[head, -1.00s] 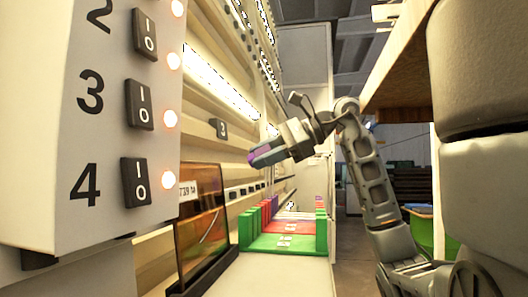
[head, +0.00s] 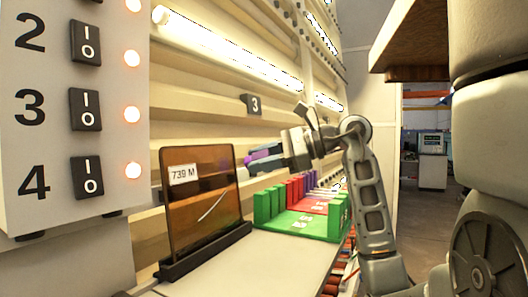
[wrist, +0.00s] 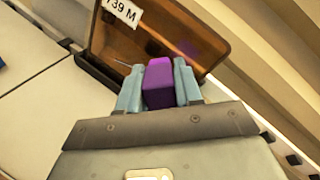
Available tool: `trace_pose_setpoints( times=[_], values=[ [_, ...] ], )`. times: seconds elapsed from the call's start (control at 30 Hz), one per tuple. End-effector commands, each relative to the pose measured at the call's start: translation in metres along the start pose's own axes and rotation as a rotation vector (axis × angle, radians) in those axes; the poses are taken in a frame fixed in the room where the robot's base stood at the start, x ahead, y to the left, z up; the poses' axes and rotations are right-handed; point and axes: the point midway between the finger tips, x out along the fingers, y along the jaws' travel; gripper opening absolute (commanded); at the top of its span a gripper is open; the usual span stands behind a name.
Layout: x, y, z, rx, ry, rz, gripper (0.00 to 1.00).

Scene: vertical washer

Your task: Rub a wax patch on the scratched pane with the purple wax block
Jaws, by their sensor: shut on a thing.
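The scratched pane (head: 202,205) is a brown see-through sheet standing upright in a dark base on a white shelf at the left.
A switch panel (head: 105,120) with numbered switches and lit lamps fills the left. A wooden board (head: 420,45) hangs at upper right. The shelf front is clear.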

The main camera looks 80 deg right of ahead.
Motion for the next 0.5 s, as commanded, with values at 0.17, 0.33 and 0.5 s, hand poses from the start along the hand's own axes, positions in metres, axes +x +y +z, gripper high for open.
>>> trace_pose_setpoints(
  times=[0.17, 0.33, 0.5],
  values=[
    [0.014, -0.005, 0.000, 0.002, -0.002, 0.003, 0.04],
    [0.030, -0.011, -0.002, 0.001, -0.001, 0.003, 0.04],
    [0.043, -0.016, -0.004, 0.002, -0.002, 0.002, 0.04]
  ],
)
